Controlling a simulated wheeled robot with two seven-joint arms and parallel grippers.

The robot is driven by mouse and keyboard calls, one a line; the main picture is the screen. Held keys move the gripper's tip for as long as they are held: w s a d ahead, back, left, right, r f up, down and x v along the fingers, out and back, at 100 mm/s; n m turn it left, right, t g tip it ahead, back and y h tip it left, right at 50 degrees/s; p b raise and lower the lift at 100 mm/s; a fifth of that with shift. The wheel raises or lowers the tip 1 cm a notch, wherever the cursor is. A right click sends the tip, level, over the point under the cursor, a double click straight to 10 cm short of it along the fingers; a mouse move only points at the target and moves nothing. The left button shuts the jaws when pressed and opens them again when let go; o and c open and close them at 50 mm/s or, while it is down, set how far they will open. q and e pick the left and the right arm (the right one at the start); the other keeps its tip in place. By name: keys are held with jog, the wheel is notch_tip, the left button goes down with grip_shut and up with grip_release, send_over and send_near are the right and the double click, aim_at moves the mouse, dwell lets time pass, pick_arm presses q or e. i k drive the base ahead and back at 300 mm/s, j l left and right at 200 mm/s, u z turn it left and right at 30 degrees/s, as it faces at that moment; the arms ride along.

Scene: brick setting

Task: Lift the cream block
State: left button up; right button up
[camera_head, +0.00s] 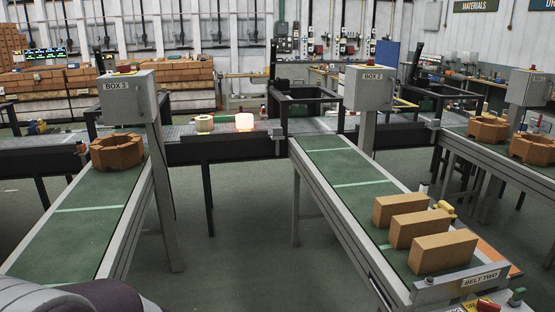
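A small cream block (204,123) sits on the far cross conveyor (185,151), left of the picture's middle. It looks rounded, with a darker spot on top that may be a hole. Right beside it is a brightly glowing block (244,121), pale orange-white. Neither of my grippers shows in the head view, so nothing is seen touching the cream block.
A green belt (85,225) at left carries a brown ring-shaped brick (117,152). Belt two (345,170) carries three tan bricks (443,252) near its end. Control boxes on posts, BOX 3 (128,97) and BOX 2 (369,88), stand beside the belts. Open floor (235,240) lies between.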

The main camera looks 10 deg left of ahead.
aim_at(203, 124)
jog(key=i+j+u, duration=0.15)
jog(key=i+u, duration=0.2)
jog(key=i, duration=0.35)
jog(key=i+l+u, duration=0.1)
jog(key=i+u, duration=0.2)
jog(key=i, duration=3.65)
jog(key=i+u, duration=0.2)
jog(key=i, duration=0.25)
jog(key=i+u, duration=0.2)
jog(key=i, duration=0.25)
jog(key=i+l+u, duration=0.15)
jog(key=i, duration=0.3)
jog(key=i+l+u, duration=0.2)
jog(key=i, duration=0.25)
